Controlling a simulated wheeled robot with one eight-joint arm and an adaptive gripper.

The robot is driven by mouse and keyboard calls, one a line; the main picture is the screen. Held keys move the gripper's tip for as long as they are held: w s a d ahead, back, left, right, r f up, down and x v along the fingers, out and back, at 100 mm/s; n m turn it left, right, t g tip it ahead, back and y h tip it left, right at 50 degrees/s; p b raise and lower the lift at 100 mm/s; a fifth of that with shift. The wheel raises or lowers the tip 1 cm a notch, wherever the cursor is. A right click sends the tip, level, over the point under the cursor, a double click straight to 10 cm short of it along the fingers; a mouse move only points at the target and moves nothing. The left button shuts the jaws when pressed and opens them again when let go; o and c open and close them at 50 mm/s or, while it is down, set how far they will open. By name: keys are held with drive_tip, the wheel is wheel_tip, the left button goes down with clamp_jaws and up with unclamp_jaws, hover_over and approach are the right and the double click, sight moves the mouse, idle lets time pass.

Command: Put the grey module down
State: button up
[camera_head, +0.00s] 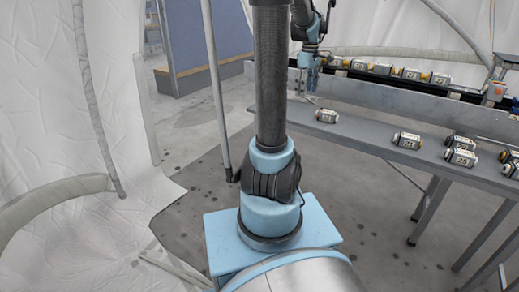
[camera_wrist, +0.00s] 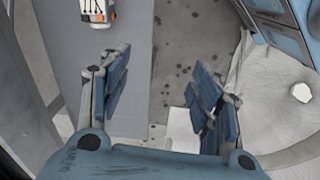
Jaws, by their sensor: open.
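A grey module (camera_head: 326,115) with a pale label and darker ends lies alone on the bench, toward its left end. A module with a white and orange end (camera_wrist: 96,10) shows at the top edge of the wrist view, partly cut off, lying on the grey bench surface; it looks like the same one. My gripper (camera_head: 309,62) is above the bench near its left end in the head view. In the wrist view my gripper (camera_wrist: 158,70) has its blue-padded fingers wide apart with nothing between them. The module lies beyond the left finger, apart from it.
The grey bench (camera_head: 365,130) carries more modules, among them one in the middle (camera_head: 407,140) and a cluster at right. A raised rail (camera_head: 425,88) behind holds several modules in a row. White tent walls and a blue partition (camera_head: 205,35) stand around. Bench surface between modules is clear.

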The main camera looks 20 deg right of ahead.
drive_tip(key=s+a+f+m+t, duration=0.1)
drive_tip(key=s+a+f+m, duration=0.15)
drive_tip(key=s+a, duration=0.65)
drive_tip(key=s+a+f+m, duration=0.2)
drive_tip(key=s+a+f, duration=0.25)
drive_tip(key=a, duration=0.85)
drive_tip(key=s+a+f+m, duration=0.1)
drive_tip(key=s+a+f, duration=0.4)
drive_tip(key=s, duration=0.3)
drive_tip(key=shift+a+f+m+t, duration=0.35)
drive_tip(key=shift+f+t, duration=0.05)
drive_tip(key=shift+f, duration=0.35)
